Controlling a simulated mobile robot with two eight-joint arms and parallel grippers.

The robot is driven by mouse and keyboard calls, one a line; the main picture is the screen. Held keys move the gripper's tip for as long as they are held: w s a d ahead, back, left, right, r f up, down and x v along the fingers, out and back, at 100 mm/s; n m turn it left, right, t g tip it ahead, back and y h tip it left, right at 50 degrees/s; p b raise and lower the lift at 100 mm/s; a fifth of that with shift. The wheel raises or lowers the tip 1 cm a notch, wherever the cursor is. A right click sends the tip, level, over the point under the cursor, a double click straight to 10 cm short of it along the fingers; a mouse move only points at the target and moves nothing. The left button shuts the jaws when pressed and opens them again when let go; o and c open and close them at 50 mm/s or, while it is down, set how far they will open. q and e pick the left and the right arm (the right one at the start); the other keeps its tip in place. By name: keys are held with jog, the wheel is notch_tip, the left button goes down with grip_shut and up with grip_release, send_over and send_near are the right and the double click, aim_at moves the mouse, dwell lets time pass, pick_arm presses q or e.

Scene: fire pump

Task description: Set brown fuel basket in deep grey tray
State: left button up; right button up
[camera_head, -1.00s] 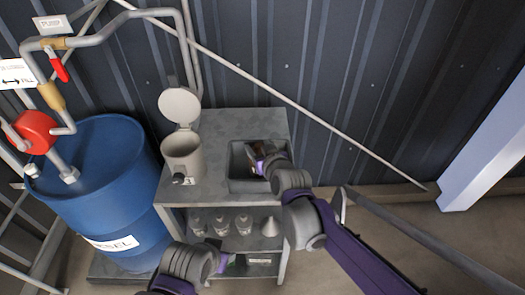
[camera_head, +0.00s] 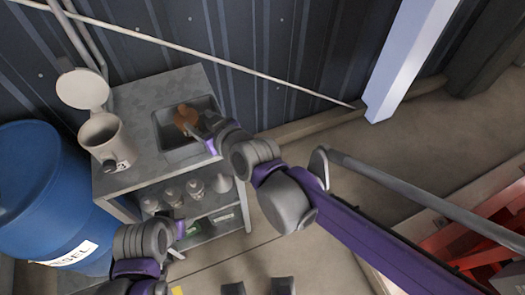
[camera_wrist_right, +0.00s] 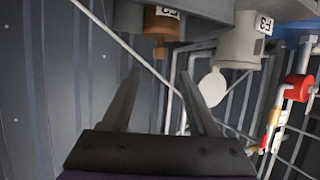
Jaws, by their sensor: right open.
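The brown fuel basket (camera_head: 186,116) is at the deep grey tray (camera_head: 189,151) on the metal cart, within its outline in the head view. How deep it sits is hard to tell. It also shows, with a white label, near the top of the right wrist view (camera_wrist_right: 163,22). My right gripper (camera_head: 210,138) is just right of the basket, at the tray's right side. Its two fingers (camera_wrist_right: 158,88) are spread with nothing between them, apart from the basket. My left gripper (camera_head: 183,230) is low in front of the cart, its fingers too small to judge.
A grey lidded pot (camera_head: 101,138) stands on the cart (camera_head: 150,92) left of the tray, its lid raised. Several small bottles (camera_head: 172,196) and a funnel (camera_head: 220,181) stand on the shelf below. A blue drum (camera_head: 40,195) is at left. A grey rail (camera_head: 410,190) runs at right.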

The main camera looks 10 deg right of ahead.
jog(key=s+d+f+m+g+h, duration=0.2)
jog(key=s+d+f, duration=0.3)
jog(key=d, duration=0.4)
jog(key=s+d+f+m+g+h, duration=0.2)
jog(key=s+d+f+h, duration=0.1)
jog(key=s+d+f, duration=0.2)
jog(key=s+d+f+m+g+h, duration=0.2)
jog(key=s+d+f, duration=0.3)
jog(key=s+d, duration=0.3)
jog(key=d, duration=0.4)
jog(key=shift+s+d+m+h, duration=0.3)
jog(key=shift+s+m, duration=0.1)
jog(key=shift+f, duration=0.1)
